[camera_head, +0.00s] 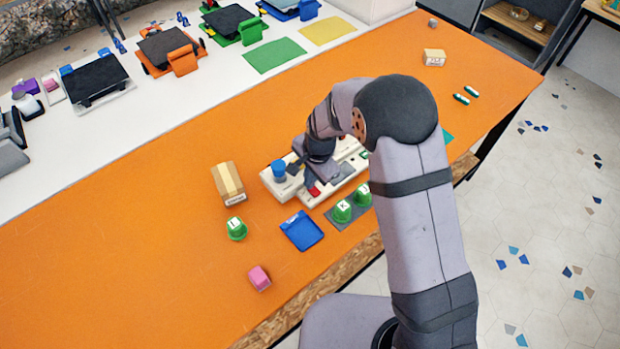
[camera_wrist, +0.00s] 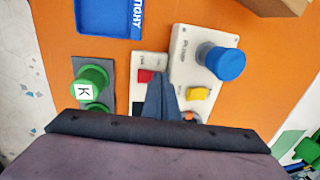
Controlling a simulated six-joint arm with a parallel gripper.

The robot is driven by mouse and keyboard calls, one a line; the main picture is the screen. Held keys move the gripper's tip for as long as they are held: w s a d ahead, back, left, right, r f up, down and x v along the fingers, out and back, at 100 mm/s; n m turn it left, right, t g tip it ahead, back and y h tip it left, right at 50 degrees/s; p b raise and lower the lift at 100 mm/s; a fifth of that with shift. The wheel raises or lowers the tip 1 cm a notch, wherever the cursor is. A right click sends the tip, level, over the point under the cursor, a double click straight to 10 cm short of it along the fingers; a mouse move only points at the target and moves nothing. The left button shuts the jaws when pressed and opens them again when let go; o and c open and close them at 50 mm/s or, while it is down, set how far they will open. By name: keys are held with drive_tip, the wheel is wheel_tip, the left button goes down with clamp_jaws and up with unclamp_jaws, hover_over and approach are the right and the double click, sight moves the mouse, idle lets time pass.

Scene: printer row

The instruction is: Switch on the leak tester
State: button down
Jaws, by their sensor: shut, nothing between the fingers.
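Two pale control boxes stand side by side; their small labels are too blurred to tell which is the leak tester. One box (camera_wrist: 185,60) carries a blue knob (camera_wrist: 220,61), a yellow part (camera_wrist: 198,93) and an orange part partly hidden. The other box (camera_wrist: 147,60) carries a red part (camera_wrist: 146,76). In the head view the blue knob (camera_head: 279,168) stands left of my gripper (camera_head: 297,166). My gripper (camera_wrist: 158,78) is shut and empty, its tips over the gap between the boxes, beside the red part. It hides the lower parts of both boxes.
A cardboard box (camera_head: 228,183) stands left of the boxes. A blue tray (camera_head: 302,231), green cups marked with letters (camera_head: 342,211), another green cup (camera_head: 236,228) and a pink block (camera_head: 259,278) are nearby. The orange table (camera_head: 130,240) is clear at left.

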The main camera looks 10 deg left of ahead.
drive_tip(key=shift+w+a+f, duration=0.15)
drive_tip(key=shift+f, duration=0.1)
idle(0.3)
drive_tip(key=shift+s+d+r, duration=0.15)
drive_tip(key=shift+s+d, duration=0.45)
drive_tip(key=shift+r, duration=0.1)
